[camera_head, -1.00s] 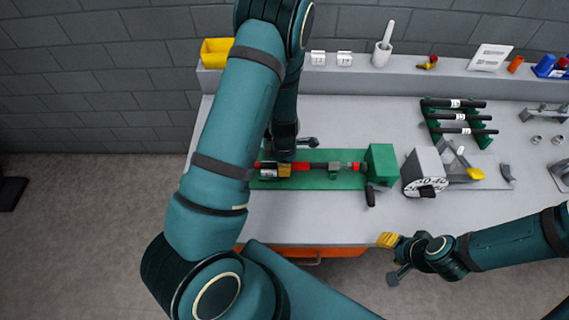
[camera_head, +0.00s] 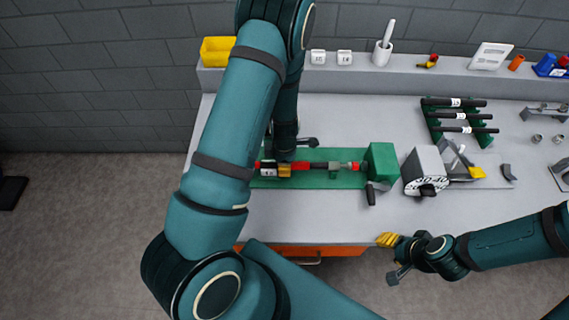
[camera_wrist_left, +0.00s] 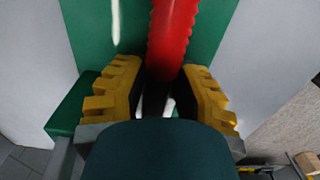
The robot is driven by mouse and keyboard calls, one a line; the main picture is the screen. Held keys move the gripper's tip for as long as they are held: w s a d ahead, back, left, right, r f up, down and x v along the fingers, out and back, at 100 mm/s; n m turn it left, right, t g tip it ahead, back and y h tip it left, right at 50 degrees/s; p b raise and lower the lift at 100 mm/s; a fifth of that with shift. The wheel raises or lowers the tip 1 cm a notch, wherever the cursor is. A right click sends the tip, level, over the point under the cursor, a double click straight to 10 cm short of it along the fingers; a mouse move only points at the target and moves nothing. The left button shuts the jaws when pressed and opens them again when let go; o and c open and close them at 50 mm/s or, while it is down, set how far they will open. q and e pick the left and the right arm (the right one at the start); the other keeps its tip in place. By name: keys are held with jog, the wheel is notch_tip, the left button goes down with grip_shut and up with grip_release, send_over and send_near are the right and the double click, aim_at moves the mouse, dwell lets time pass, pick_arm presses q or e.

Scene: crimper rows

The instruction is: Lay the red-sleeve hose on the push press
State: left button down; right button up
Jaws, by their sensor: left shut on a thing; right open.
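The push press is a long green plate (camera_head: 318,182) with a green block (camera_head: 382,162) at its right end and a dark handle below the block. The red-sleeve hose (camera_head: 302,167) lies lengthwise along the plate, in line with the block. My left gripper (camera_head: 284,170) reaches down from above and is shut on the hose near its left part. In the left wrist view, the yellow-padded left fingers (camera_wrist_left: 158,100) stand either side of the ribbed red sleeve (camera_wrist_left: 174,38), over the green plate (camera_wrist_left: 95,28). My right gripper (camera_head: 391,258) is open and empty, off the table's front edge.
A grey dial crimper (camera_head: 424,170) stands right of the press. A green rack (camera_head: 474,137) with several black hoses is behind it. A back shelf carries a yellow bin (camera_head: 216,52) and a white mortar (camera_head: 382,53). The table front (camera_head: 300,228) is clear.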

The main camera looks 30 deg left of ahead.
pick_arm(q)
jog(key=shift+f, duration=0.1)
jog(key=c, duration=0.6)
grip_release()
notch_tip(320, 180, up, 12)
jog(key=shift+s+r, duration=0.1)
dwell(0.4)
